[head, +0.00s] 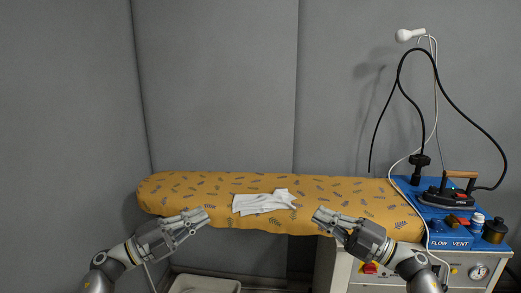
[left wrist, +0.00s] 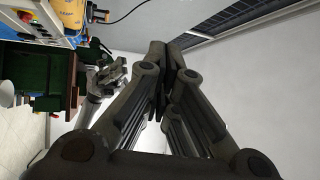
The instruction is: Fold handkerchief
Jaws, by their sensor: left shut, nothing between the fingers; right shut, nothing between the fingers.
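A white handkerchief (head: 262,202) lies on the yellow patterned ironing board (head: 345,190), near its middle. It looks partly folded and creased, with an uneven right end. My left gripper (head: 205,214) is shut and empty at the board's front edge, left of the handkerchief and apart from it. My right gripper (head: 318,215) is shut and empty to the right of the handkerchief, also apart from it. The left wrist view shows my left gripper (left wrist: 160,50) with its fingertips together. The handkerchief does not show in that view.
An iron (head: 446,194) stands on a blue panel (head: 440,225) at the board's right end, with bottles and small containers beside it. A black hose (head: 400,80) and a white cord hang above it. Grey walls stand close behind the board. The board's left part is clear.

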